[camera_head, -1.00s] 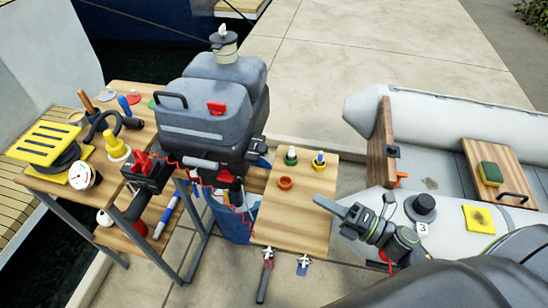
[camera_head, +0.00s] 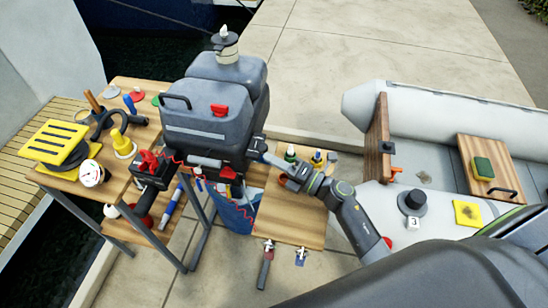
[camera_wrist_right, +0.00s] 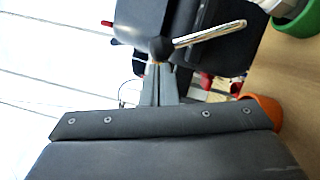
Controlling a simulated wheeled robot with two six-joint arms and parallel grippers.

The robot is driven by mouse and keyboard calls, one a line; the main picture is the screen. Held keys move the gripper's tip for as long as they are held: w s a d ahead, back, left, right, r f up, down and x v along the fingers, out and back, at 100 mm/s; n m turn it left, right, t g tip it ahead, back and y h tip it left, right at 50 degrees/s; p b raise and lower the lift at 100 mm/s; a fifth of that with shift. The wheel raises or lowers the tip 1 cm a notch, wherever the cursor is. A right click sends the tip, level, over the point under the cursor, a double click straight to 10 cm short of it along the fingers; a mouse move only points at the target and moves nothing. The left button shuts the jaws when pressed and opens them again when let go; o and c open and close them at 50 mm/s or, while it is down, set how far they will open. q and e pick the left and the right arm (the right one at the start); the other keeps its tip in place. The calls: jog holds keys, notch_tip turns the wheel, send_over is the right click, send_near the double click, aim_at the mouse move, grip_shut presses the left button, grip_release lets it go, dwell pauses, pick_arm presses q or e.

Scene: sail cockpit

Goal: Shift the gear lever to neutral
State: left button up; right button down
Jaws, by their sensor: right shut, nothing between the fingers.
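The grey outboard motor (camera_head: 205,122) stands upright in the middle of the head view. Its gear lever shows in the right wrist view as a bright metal shaft (camera_wrist_right: 212,33) with a black ball knob (camera_wrist_right: 162,48). My right gripper (camera_head: 268,158) reaches in from the right to the motor's right side. In the right wrist view its fingers (camera_wrist_right: 158,84) are shut and empty, with their tips right at the ball knob. I cannot tell whether they touch it. In the head view the gripper tip partly hides the lever.
A wooden board (camera_head: 291,225) lies below my right forearm, with an orange cup (camera_wrist_right: 263,108) and a green-based item (camera_wrist_right: 300,20) near the gripper. A tool bench (camera_head: 119,205) stands left of the motor. A grey inflatable boat (camera_head: 440,107) lies on the right.

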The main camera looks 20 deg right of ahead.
jog(key=shift+r, duration=0.1)
dwell(0.3)
jog(key=shift+w+d+r+m+p, duration=0.35)
jog(key=shift+w+r+m+p, duration=0.35)
jog(key=shift+p, duration=1.1)
jog(key=w+d+m+p, duration=0.1)
jog(key=w+d+r+m+p, duration=0.1)
jog(key=p, duration=0.1)
jog(key=w+d+r+g+h+p, duration=0.1)
jog(key=w, duration=0.1)
jog(key=shift+w+m, duration=0.1)
jog(key=shift+m, duration=0.3)
jog(key=shift+d+r+p, duration=0.1)
jog(key=shift+p, duration=0.2)
